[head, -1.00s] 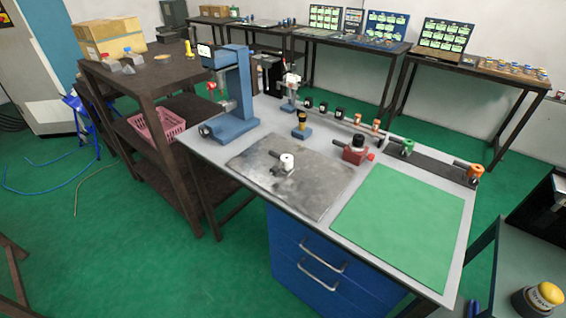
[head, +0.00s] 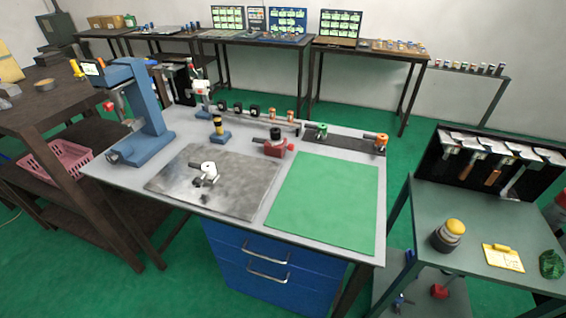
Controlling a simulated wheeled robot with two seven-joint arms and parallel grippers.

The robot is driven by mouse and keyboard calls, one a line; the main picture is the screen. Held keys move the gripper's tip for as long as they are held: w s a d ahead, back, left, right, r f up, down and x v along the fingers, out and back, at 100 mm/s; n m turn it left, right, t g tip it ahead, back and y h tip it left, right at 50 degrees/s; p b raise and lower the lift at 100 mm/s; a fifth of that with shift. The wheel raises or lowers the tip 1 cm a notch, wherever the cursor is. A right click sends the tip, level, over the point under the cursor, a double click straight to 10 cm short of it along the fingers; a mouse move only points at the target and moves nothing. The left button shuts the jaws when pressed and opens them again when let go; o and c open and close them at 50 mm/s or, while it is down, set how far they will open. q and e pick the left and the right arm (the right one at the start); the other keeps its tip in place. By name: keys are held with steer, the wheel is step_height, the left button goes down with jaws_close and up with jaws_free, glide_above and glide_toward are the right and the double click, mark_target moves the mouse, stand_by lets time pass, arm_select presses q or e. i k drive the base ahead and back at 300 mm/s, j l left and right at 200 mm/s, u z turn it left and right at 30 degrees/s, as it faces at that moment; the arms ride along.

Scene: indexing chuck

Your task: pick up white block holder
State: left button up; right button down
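The white block holder (head: 208,169) appears to be the small white round piece with a dark handle pointing left, on the grey metal plate (head: 240,190) on the worktable (head: 105,168). A short light-coloured part shows at its lower front. Neither of my grippers is in view, and nothing touches the holder.
A blue press (head: 149,115) stands at the table's left end. A red holder (head: 274,146) and a green mat (head: 328,200) lie right of the plate. Several small holders line the back edge.

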mark_target(209, 169)
steer(key=j+z, duration=0.55)
steer(key=z, duration=0.3)
steer(key=j+z, duration=0.4)
steer(key=k+j+z, duration=0.1)
steer(key=z, duration=0.3)
steer(key=k+j+z, duration=0.1)
steer(key=j+z, duration=0.2)
steer(key=z, duration=0.15)
steer(key=k+j+z, duration=0.15)
steer(key=z, duration=0.25)
